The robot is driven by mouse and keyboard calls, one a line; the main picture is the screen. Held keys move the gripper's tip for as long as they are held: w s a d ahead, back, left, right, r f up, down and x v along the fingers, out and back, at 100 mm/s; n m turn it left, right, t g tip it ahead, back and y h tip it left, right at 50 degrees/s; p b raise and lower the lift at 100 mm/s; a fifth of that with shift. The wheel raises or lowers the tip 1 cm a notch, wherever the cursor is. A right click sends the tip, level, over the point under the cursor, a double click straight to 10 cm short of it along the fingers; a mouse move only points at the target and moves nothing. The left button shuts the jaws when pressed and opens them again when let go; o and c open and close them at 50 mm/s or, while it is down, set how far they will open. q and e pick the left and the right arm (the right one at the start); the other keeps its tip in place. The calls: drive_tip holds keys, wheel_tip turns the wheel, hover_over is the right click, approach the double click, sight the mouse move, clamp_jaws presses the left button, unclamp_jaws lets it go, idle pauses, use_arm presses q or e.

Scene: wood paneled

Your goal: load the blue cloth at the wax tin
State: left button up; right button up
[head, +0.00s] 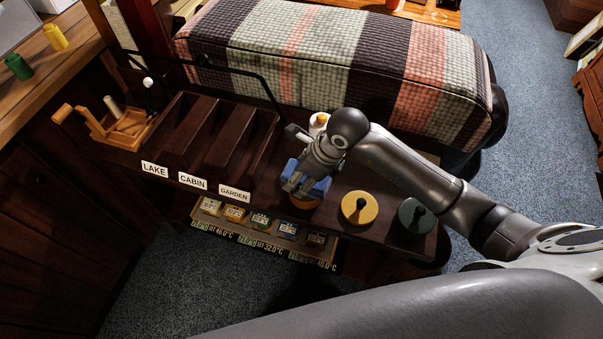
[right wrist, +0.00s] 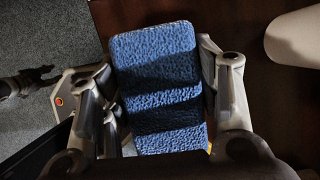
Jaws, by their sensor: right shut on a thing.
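The blue cloth (head: 318,188), a thick textured pad, is held in my right gripper (head: 305,178) over the dark bench. In the right wrist view the cloth (right wrist: 156,80) lies between the two fingers of the gripper (right wrist: 160,95), which are shut on its sides. A yellow tin with a black knob (head: 360,207) and a dark green tin with a knob (head: 415,217) stand to the right. I cannot tell which is the wax tin.
A slotted wooden rack (head: 222,140) with LAKE, CABIN and GARDEN labels stands left of the cloth. A drawer of small labelled blocks (head: 262,222) is below the bench's front edge. A plaid padded seat (head: 330,65) lies behind.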

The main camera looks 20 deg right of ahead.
drive_tip(key=shift+f+b, duration=0.4)
drive_tip(key=shift+f, duration=0.1)
idle(1.3)
drive_tip(key=shift+r+p, duration=2.4)
drive_tip(key=shift+r, duration=1.2)
